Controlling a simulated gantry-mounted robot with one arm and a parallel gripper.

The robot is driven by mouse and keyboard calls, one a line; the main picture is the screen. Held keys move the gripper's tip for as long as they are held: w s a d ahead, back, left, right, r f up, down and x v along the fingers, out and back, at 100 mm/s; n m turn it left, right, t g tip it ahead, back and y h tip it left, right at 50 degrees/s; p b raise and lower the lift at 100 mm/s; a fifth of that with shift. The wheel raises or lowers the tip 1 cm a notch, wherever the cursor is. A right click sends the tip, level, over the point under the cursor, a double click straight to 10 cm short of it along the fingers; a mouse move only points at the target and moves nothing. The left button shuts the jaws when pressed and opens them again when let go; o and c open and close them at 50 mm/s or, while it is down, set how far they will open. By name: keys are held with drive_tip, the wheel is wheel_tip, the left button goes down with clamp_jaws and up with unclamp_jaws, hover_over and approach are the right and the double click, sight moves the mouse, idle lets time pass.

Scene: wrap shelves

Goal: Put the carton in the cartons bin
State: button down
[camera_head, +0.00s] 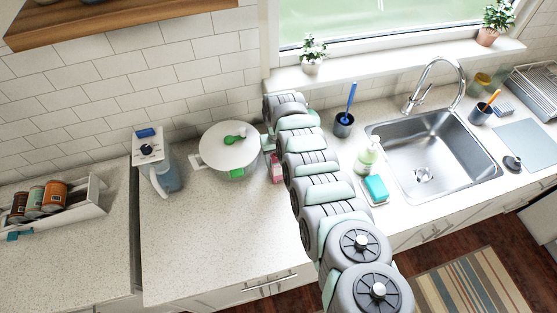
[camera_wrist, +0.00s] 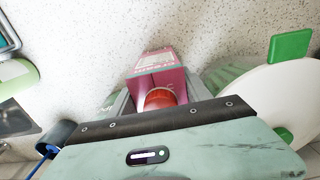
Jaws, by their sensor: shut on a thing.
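The carton is pink with a white-and-pink printed side and a round red cap; it shows in the wrist view (camera_wrist: 158,72) between my two fingers. My gripper (camera_wrist: 157,92) is shut on it near the cap end. In the head view the carton (camera_head: 276,170) is a small pink shape at the counter, just left of my arm and right of the white pot. My gripper is mostly hidden by my arm there. I cannot tell whether the carton touches the counter. I cannot make out a bin marked for cartons.
A white lidded pot (camera_head: 218,158) with green handles stands close to the carton. A blue-grey jug or appliance (camera_head: 168,177) is further left, and a white tray (camera_head: 88,207) holds several cans. A soap bottle (camera_head: 367,156) and sink (camera_head: 440,165) are right. The front counter is clear.

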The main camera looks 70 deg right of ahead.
drive_tip(key=shift+f, duration=0.1)
drive_tip(key=shift+f, duration=0.15)
drive_tip(key=shift+c, duration=2.4)
unclamp_jaws()
drive_tip(key=shift+w+d+r+p, duration=0.15)
drive_tip(key=shift+r+p, duration=0.45)
drive_tip(key=shift+r, duration=1.4)
wheel_tip(320, 180, up, 8)
drive_tip(key=shift+f+b, duration=0.2)
drive_tip(key=shift+b, duration=0.65)
drive_tip(key=shift+o, duration=1.4)
drive_tip(key=shift+r, duration=0.4)
